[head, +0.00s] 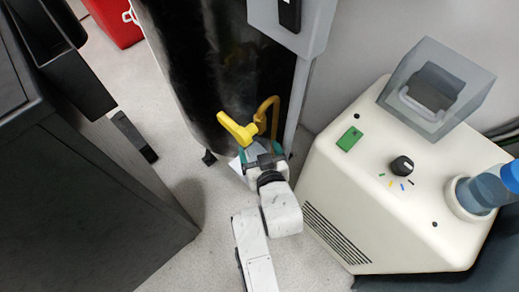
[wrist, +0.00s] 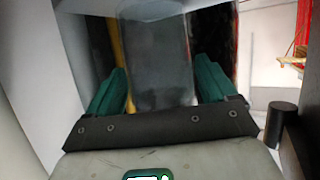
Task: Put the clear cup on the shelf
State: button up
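My gripper (head: 262,158) shows in the head view in front of a tall dark cylinder, with teal fingers. In the wrist view, my gripper (wrist: 160,92) has its two green fingers on either side of a clear, greyish cup (wrist: 156,55). The fingers appear to touch its sides, and the cup stands out ahead of the palm. In the head view the cup is mostly hidden or too small to make out. I cannot clearly identify a shelf in either view.
The tall dark cylinder (head: 190,80) with yellow handle-like parts (head: 238,129) stands beyond my gripper. A cream machine (head: 385,205) with a knob, a translucent box (head: 432,90) and a blue bottle (head: 487,190) is at right. A dark cabinet (head: 90,200) is at left, with pale floor between.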

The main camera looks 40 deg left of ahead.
jog(key=shift+r, duration=0.2)
jog(key=p+v, duration=0.4)
jog(key=v, duration=0.8)
jog(key=shift+f, duration=0.1)
dwell(0.8)
